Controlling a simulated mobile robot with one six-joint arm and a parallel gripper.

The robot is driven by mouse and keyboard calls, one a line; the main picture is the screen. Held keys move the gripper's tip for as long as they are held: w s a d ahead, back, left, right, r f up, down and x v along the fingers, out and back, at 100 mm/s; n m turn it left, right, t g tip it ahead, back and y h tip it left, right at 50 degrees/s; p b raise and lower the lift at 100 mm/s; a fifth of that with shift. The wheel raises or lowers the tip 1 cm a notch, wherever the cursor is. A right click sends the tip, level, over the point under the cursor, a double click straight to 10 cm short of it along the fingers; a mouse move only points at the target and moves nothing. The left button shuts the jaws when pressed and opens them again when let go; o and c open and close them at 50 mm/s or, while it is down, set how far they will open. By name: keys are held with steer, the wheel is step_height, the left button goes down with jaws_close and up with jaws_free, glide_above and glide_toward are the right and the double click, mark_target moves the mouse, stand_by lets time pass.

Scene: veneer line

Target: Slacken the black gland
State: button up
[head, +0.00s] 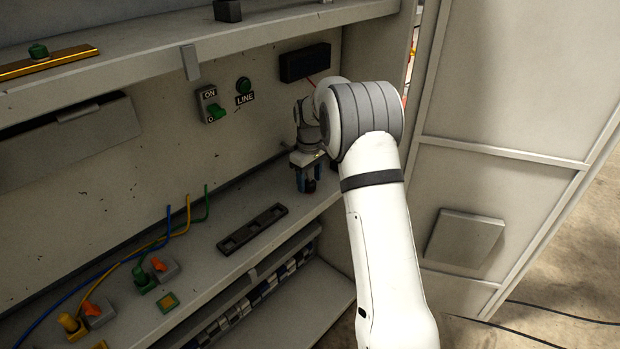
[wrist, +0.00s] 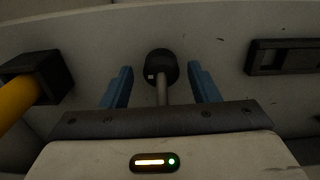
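The black gland (wrist: 161,66) is a round dark cap with a small pale mark on its lower left edge. A grey cable or stem (wrist: 162,93) runs from it toward my gripper. My gripper (wrist: 160,70) is open, with one blue finger on each side of the gland and a visible gap on both sides. In the head view my gripper (head: 306,183) points down over the right end of the shelf. I cannot make out the gland there; the gripper and arm cover that spot.
In the wrist view, a black block with a thick yellow bar (wrist: 18,101) is at left and a slotted black strip (wrist: 283,56) at right. In the head view, the slotted strip (head: 252,229), orange-handled valves (head: 160,268), coloured cables (head: 187,215) and a LINE switch (head: 211,104) show.

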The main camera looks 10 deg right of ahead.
mark_target(310, 180)
step_height(310, 180, up, 8)
steer(key=shift+f+b, duration=0.1)
steer(key=shift+b, duration=0.25)
stand_by(0.4)
